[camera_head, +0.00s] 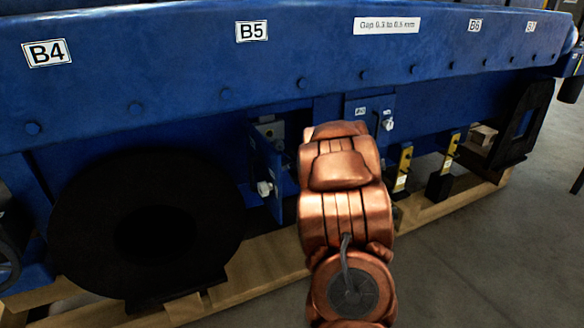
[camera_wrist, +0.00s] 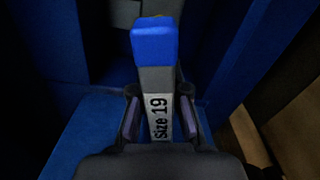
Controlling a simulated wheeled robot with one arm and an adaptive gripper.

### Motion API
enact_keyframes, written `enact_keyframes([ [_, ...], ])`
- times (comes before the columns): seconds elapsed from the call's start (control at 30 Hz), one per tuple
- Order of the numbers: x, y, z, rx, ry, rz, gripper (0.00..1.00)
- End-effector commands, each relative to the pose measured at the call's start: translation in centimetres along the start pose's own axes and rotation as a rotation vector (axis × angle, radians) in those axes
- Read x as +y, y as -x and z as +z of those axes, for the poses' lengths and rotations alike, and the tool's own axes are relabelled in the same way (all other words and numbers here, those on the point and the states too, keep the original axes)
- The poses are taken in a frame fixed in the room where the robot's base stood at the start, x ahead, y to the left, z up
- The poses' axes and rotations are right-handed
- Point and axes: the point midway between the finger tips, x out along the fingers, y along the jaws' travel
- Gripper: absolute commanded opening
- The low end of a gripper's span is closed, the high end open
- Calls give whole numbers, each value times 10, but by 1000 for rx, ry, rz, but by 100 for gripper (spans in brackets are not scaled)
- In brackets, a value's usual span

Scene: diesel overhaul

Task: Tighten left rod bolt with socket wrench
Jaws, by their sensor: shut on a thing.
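My gripper (camera_wrist: 160,118) is shut on the socket wrench (camera_wrist: 156,85) in the wrist view. The wrench has a grey shaft marked "Size 19" and a blue end. Its socket cannot be made out. In the head view my copper-coloured arm covers the gripper and the wrench. A pale bolt (camera_head: 265,188), apparently the left rod bolt, sticks out of a blue bracket (camera_head: 274,160) just left of my arm. A second pale bolt (camera_head: 388,124) shows right of my arm. Whether the wrench touches either bolt cannot be seen.
The long blue engine frame (camera_head: 180,85) with labels B4, B5 and B6 runs across the head view. A large black disc (camera_head: 150,220) stands at left. Two yellow-and-black parts (camera_head: 447,150) stand at right on a wooden beam (camera_head: 450,200). Grey floor (camera_head: 500,265) is clear at lower right.

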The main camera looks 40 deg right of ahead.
Motion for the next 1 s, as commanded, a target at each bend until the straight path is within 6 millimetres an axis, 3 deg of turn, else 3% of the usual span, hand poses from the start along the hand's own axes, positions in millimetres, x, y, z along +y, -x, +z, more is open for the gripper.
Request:
enact_keyframes([
  [0.3,-4,-7,-1,-2,402,5,0],
  [1.0,-4,-13,0,-3,830,3,0],
])
